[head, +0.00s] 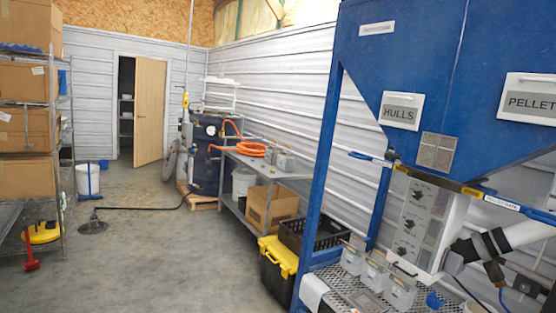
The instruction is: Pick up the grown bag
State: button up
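Several small pale grey bag-like items stand upright on the mesh shelf under the blue hopper, at the lower right; one is at the left (353,259), one in the middle (375,272) and one at the right (400,292). Similar small pale items (281,159) stand on the steel table farther back. I cannot tell which of these, if any, is the grown bag. My gripper is not in view.
The blue hopper (400,55) fills the right side. A yellow-lidded black tote (278,262), black crate (300,238) and steel table (268,166) line the right wall. A wire rack with cardboard boxes (25,130) stands left. The concrete floor (160,250) between is mostly clear.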

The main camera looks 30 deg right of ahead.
aim_at(285, 163)
jog(key=z, duration=0.15)
jog(key=i+j, duration=0.1)
jog(key=i, duration=4.1)
jog(key=i+l+z, duration=0.3)
jog(key=i, duration=0.3)
jog(key=i+z, duration=0.3)
jog(key=i, duration=0.3)
jog(key=i+j+z, duration=0.1)
jog(key=i+z, duration=0.2)
jog(key=i, duration=0.3)
jog(key=i+j+z, duration=0.3)
jog(key=i, duration=0.25)
jog(key=i+z, duration=0.2)
jog(key=i, duration=0.45)
jog(key=i+j+z, duration=0.2)
jog(key=i, duration=0.45)
jog(key=i+j+z, duration=0.2)
jog(key=i, duration=0.5)
jog(key=i+l, duration=0.15)
jog(key=i, duration=0.25)
jog(key=i+l, duration=0.15)
jog(key=i, duration=0.2)
